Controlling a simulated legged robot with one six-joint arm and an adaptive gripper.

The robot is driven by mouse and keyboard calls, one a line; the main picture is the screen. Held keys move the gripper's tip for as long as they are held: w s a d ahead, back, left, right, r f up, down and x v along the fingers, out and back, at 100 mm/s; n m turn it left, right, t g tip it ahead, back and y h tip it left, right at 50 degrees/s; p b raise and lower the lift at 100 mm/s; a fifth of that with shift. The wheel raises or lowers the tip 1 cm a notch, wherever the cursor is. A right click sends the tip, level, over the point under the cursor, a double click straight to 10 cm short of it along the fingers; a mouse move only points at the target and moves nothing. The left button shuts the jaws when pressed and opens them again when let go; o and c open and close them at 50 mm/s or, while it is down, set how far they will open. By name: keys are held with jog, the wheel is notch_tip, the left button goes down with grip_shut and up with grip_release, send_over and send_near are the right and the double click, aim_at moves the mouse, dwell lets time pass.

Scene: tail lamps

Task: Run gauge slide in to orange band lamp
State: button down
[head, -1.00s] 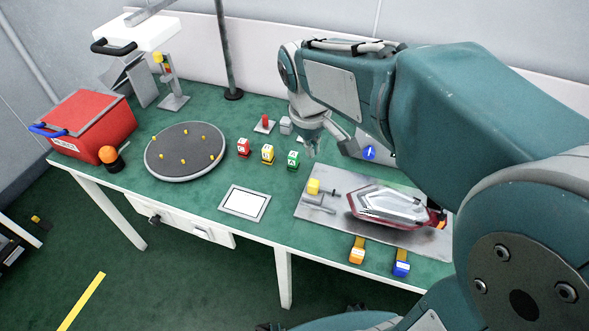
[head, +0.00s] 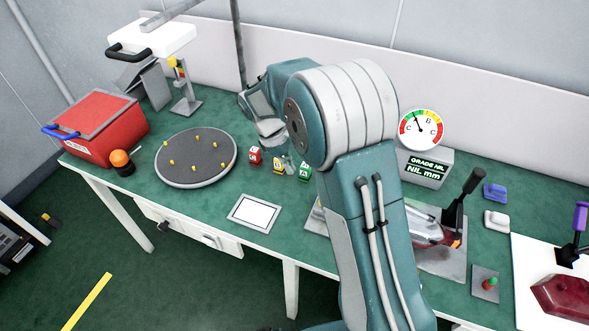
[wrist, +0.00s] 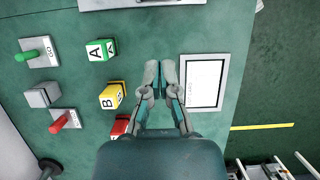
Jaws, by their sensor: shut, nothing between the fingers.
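The lamp (head: 428,234), red with a clear face and an orange end, lies on a grey plate (head: 447,264) right of my arm, which hides much of it. A black-handled clamp (head: 455,208) stands by it. I cannot make out the gauge slide; that side of the plate is behind my arm. A round dial gauge (head: 421,129) stands behind, on a box reading "GRADE NIL, NIL mm". My gripper (wrist: 160,74) is shut and empty, above the table between the lettered cubes and a white framed panel (wrist: 203,82).
Green A (wrist: 100,50), yellow B (wrist: 112,95) and red (wrist: 120,125) cubes sit close to my gripper. A round turntable (head: 195,158), red bin (head: 95,128) and orange-topped button (head: 121,162) are left. A second red lamp (head: 562,297) lies at right.

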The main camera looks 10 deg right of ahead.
jog(key=x, duration=0.8)
jog(key=shift+s+r, duration=0.1)
jog(key=shift+s, duration=0.05)
jog(key=shift+s+d+r, duration=0.1)
jog(key=shift+s+d, duration=0.25)
jog(key=shift+d, duration=0.2)
jog(key=shift+s+d+r, duration=0.1)
jog(key=shift+s+d, duration=0.25)
jog(key=shift+d, duration=0.15)
jog(key=shift+s+d+f, duration=0.1)
jog(key=shift+s+d, duration=0.15)
jog(key=shift+d, duration=0.25)
jog(key=shift+s+d, duration=0.45)
jog(key=shift+d, duration=0.2)
jog(key=shift+s+d, duration=0.45)
jog(key=shift+d, duration=0.15)
